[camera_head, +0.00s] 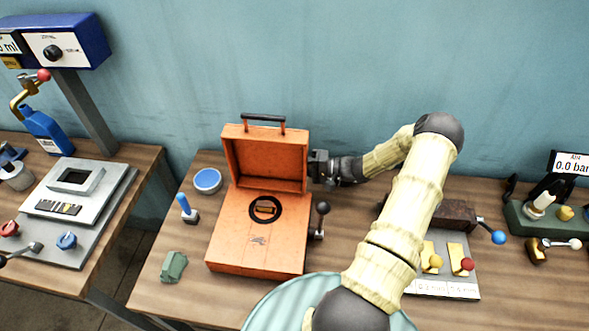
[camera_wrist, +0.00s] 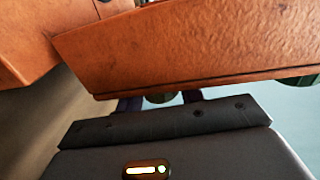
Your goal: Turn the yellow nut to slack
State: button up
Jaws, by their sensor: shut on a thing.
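The orange case (camera_head: 225,240) stands on the middle table with its lid (camera_head: 265,160) raised. My gripper (camera_head: 317,168) is at the right edge of that lid. In the wrist view the orange panel (camera_wrist: 190,45) fills the top, and my gripper (camera_wrist: 160,98) is shut on a small dark olive round part (camera_wrist: 160,98), mostly hidden under the panel edge. I cannot tell whether this part is the yellow nut.
A lever with a dark ball (camera_head: 322,208) stands at the case's right side. A blue round dish (camera_head: 207,181), a blue-handled tool (camera_head: 187,208) and a green block (camera_head: 173,266) lie left of it. A green rack (camera_head: 545,222) is at the right. The blue wall is close behind.

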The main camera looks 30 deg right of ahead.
jog(key=t+y+b, duration=0.1)
jog(key=y+b, duration=0.1)
jog(key=b, duration=0.1)
jog(key=shift+f+b, duration=0.35)
jog(key=shift+f, duration=0.05)
jog(key=shift+r+t+y+b, duration=0.3)
jog(key=shift+r+y+b, duration=0.1)
jog(key=shift+y, duration=0.1)
jog(key=o, duration=1)
jog(key=shift+r+p, duration=0.1)
jog(key=shift+p, duration=0.25)
jog(key=shift+r+g+h+p, duration=0.2)
jog(key=shift+g+h+p, duration=0.35)
jog(key=shift+p, duration=0.7)
jog(key=g+h+p, duration=0.1)
jog(key=h+p, duration=0.1)
jog(key=p, duration=0.2)
jog(key=shift+f+h+p, duration=0.1)
jog(key=shift+h+p, duration=0.25)
